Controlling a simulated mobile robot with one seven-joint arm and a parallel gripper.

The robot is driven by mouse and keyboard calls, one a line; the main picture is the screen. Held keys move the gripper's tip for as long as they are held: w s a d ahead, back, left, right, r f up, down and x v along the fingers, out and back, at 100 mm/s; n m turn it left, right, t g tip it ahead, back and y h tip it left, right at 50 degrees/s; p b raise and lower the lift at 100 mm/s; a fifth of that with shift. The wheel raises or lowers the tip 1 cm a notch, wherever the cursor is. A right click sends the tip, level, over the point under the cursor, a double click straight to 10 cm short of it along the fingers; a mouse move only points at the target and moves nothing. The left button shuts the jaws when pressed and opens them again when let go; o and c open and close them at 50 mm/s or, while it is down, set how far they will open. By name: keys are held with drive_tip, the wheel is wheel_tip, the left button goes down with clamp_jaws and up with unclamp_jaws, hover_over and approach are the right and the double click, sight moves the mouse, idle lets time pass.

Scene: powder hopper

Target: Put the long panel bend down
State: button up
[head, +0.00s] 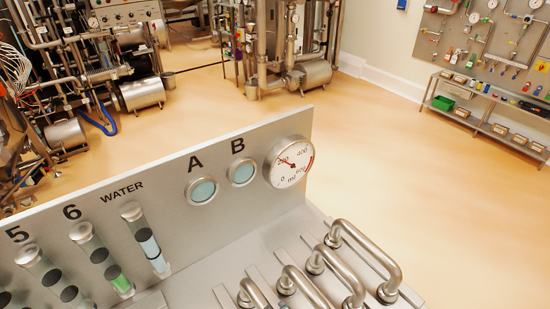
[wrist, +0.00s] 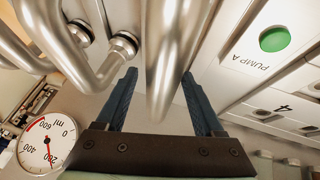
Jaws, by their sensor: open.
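Several bent steel pipes, the panel bends, sit on the flat deck of the grey panel in the head view. The largest one showing whole (head: 368,250) is at the right, with its ends in round fittings. I cannot tell for sure which is the long panel bend. In the wrist view my gripper (wrist: 158,75) is open, with a dark finger on each side of a steel bend (wrist: 165,50). Whether the fingers touch it is unclear. My gripper does not show in the head view.
The panel's upright board (head: 235,212) carries a dial gauge (head: 289,162), round windows A and B, and sight tubes. A green pump button (wrist: 274,39) is right of my gripper in the wrist view. Other bends (wrist: 85,45) crowd its left. Open floor lies beyond the panel.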

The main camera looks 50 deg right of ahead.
drive_tip(key=v, duration=0.9)
drive_tip(key=shift+r+b, duration=0.2)
drive_tip(key=shift+b, duration=0.15)
drive_tip(key=shift+a, duration=0.1)
drive_tip(key=w+a+r+t+h, duration=0.1)
drive_tip(key=w+r+t, duration=0.2)
drive_tip(key=w+r, duration=0.5)
drive_tip(key=w+a+r+t, duration=0.1)
drive_tip(key=w+r+t, duration=0.2)
drive_tip(key=w+r, duration=0.55)
drive_tip(key=w+a+r+n+t, duration=0.1)
drive_tip(key=a+r+t, duration=0.2)
drive_tip(key=r, duration=0.6)
drive_tip(key=w+a+r+t, duration=0.1)
drive_tip(key=a+r+t, duration=0.2)
drive_tip(key=r, duration=0.6)
drive_tip(key=s+a+r+t+y, duration=0.1)
drive_tip(key=s+a+r+t, duration=0.2)
drive_tip(key=r, duration=0.6)
drive_tip(key=s+a+r+t+y, duration=0.2)
drive_tip(key=a+r, duration=0.3)
drive_tip(key=r, duration=0.5)
drive_tip(key=s+a+r+t+y, duration=0.1)
drive_tip(key=s+a+r+t, duration=0.3)
drive_tip(key=r, duration=0.6)
drive_tip(key=shift+s+a+n+t, duration=0.35)
drive_tip(key=shift+a+t, duration=0.15)
drive_tip(key=shift+t, duration=0.1)
